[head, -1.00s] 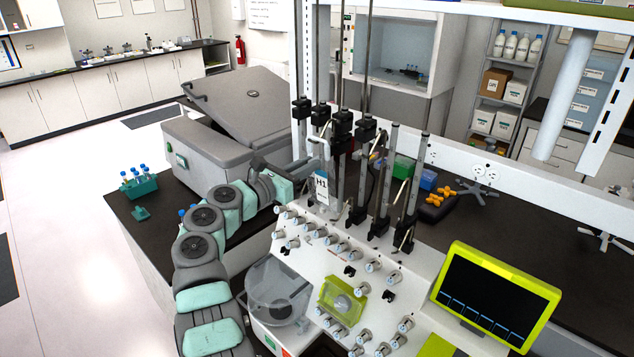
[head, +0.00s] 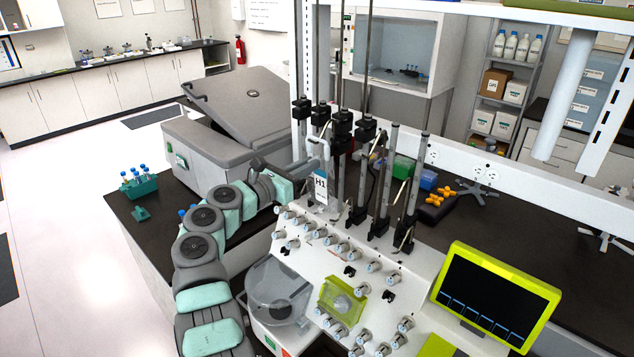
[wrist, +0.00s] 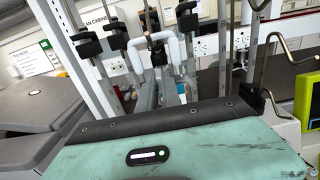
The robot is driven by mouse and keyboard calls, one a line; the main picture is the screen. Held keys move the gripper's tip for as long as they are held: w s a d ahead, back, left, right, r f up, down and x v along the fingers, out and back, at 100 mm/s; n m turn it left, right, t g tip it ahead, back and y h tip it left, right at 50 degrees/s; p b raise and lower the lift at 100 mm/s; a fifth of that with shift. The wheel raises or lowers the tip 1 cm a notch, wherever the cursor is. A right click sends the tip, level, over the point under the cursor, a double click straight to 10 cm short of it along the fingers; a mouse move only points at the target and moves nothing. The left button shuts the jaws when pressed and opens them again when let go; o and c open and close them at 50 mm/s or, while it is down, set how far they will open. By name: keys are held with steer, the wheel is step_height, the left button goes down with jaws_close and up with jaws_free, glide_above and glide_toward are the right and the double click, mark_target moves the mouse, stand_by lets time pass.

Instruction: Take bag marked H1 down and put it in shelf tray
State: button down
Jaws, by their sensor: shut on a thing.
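The bag marked H1 (head: 321,187) shows in the head view as a small white and blue label hanging at the left of the cell processor's poles. My gripper (head: 312,168) is at the bag's upper left and is shut on it. In the wrist view my gripper (wrist: 160,88) reaches forward between the poles, with a white looped hanger and a bit of the bag's blue and white label (wrist: 182,90) by the fingers. Most of the bag is hidden by the gripper and label. I cannot make out the shelf tray for certain.
Upright poles with black clamps (head: 341,123) stand close to the bag. The processor's panel (head: 335,240) with several knobs lies below, and a green-framed screen (head: 495,295) is at right. A grey centrifuge (head: 225,120) and a teal tube rack (head: 138,186) are at left.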

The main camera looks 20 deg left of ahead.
stand_by(0.4)
steer(key=shift+s+a+r+p, duration=0.2)
steer(key=shift+r+p, duration=0.1)
steer(key=shift+r, duration=0.3)
steer(key=shift+s+a+r+p, duration=0.25)
steer(key=shift+s+r+p, duration=0.3)
steer(key=shift+s+r, duration=0.2)
steer(key=shift+v, duration=1.25)
steer(key=shift+r, duration=0.1)
